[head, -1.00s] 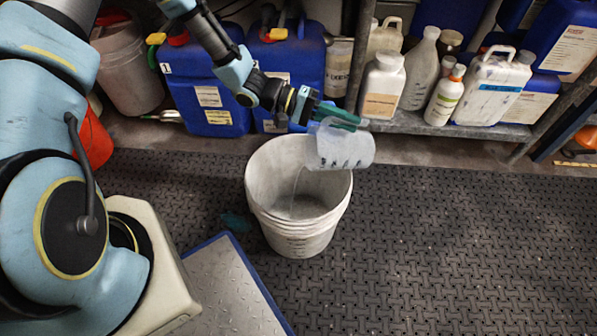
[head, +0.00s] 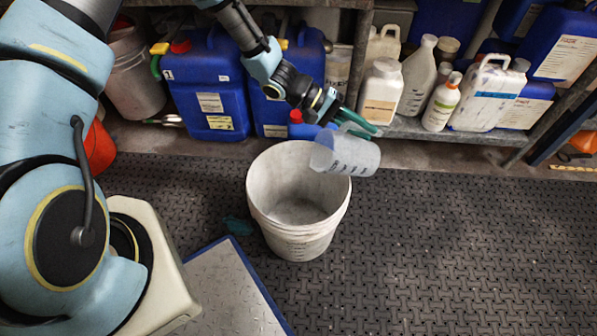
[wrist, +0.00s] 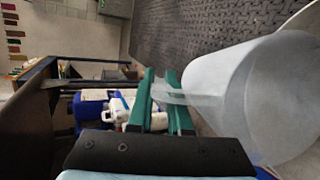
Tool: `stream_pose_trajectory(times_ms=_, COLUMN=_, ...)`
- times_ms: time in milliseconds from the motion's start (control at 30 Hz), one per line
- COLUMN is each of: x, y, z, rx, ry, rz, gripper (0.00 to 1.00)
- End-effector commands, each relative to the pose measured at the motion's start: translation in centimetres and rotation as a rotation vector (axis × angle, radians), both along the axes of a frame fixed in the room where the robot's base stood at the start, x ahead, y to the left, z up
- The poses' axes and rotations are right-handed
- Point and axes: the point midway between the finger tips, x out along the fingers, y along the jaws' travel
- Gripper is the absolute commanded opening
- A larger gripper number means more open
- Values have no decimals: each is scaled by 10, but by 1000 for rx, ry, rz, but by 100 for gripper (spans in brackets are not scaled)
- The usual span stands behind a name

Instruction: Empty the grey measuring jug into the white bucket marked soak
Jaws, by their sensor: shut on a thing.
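My gripper (head: 372,130) has green fingers and is shut on the handle of the grey measuring jug (head: 350,156). The jug is translucent with dark marks on its side. It lies tilted almost on its side above the right rim of the white bucket (head: 297,235), its mouth to the left over the opening. In the wrist view the gripper (wrist: 161,82) pinches the jug's handle, with the jug (wrist: 250,95) at right.
Blue canisters (head: 205,95) stand behind the bucket. White bottles and jugs (head: 487,95) stand on a low shelf (head: 450,130) at the back right. A blue-edged metal plate (head: 230,290) lies at front left. The dark textured floor (head: 470,250) at right is clear.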

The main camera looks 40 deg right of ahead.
Motion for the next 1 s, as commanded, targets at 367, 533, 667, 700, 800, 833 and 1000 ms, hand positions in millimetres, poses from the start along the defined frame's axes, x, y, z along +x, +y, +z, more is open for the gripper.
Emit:
stream_pose_trajectory(times_ms=367, x=-5, y=-12, z=8, rx=102, ry=-50, rz=0, gripper=0)
stream_pose_trajectory(times_ms=533, x=-10, y=-20, z=17, rx=175, ry=-87, rz=-3, gripper=0)
stream_pose_trajectory(times_ms=667, x=-13, y=-25, z=21, rx=241, ry=-120, rz=-3, gripper=0)
stream_pose_trajectory(times_ms=700, x=-13, y=-26, z=22, rx=262, ry=-129, rz=-4, gripper=0)
stream_pose_trajectory(times_ms=800, x=-15, y=-30, z=24, rx=310, ry=-152, rz=-2, gripper=0)
stream_pose_trajectory(times_ms=833, x=-17, y=-32, z=20, rx=328, ry=-160, rz=-5, gripper=0)
stream_pose_trajectory(times_ms=1000, x=-21, y=-41, z=13, rx=417, ry=-204, rz=-4, gripper=0)
